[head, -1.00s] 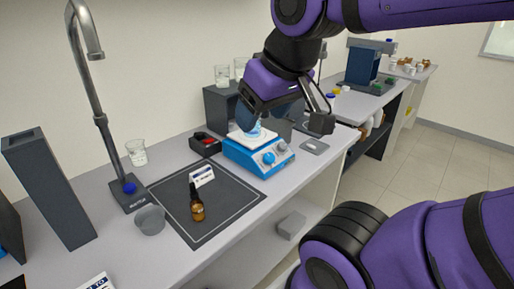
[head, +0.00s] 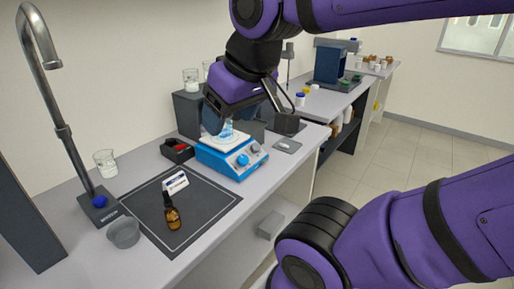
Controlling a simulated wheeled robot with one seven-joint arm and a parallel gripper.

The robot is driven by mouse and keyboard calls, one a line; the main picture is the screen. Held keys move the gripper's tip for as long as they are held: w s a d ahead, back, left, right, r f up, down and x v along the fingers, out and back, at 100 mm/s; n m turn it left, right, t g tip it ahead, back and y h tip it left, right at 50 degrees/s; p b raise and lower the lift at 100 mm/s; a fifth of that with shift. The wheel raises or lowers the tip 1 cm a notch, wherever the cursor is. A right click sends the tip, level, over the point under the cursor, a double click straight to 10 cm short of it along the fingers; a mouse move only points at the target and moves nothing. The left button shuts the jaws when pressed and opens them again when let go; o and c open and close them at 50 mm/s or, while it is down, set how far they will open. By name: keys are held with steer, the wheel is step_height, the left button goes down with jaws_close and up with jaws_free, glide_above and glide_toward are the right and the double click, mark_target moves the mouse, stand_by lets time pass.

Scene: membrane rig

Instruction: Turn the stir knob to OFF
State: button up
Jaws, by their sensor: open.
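The blue hotplate stirrer (head: 225,165) stands on the bench in the head view, with a white top plate and two knobs on its front face. One knob is blue (head: 243,160); the other, to its right, looks greyish (head: 254,148). Their labels are too small to read, so I cannot tell which is the stir knob or its setting. A glass vessel with bluish liquid (head: 227,131) is on the plate, partly hidden by my gripper. My gripper (head: 250,119) is open and empty, with its dark fingers spread above and behind the stirrer. It appears apart from both knobs.
A grey cup (head: 124,232), a tap (head: 62,135) and a beaker (head: 106,163) are at left. A black box (head: 177,151) stands left of the stirrer; a flat grey item (head: 287,146) lies right.

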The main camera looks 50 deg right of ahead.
steer(key=w+d+f+m+y, duration=0.15)
steer(key=w+d+m, duration=0.25)
steer(key=w+m, duration=0.5)
steer(key=m+h, duration=0.2)
steer(key=m, duration=2.2)
glide_toward(257, 146)
steer(key=shift+g+y, duration=0.25)
steer(key=shift+g, duration=0.05)
steer(key=x, duration=0.9)
steer(key=shift+w+f, duration=0.25)
steer(key=shift+w, duration=0.15)
steer(key=c, duration=0.9)
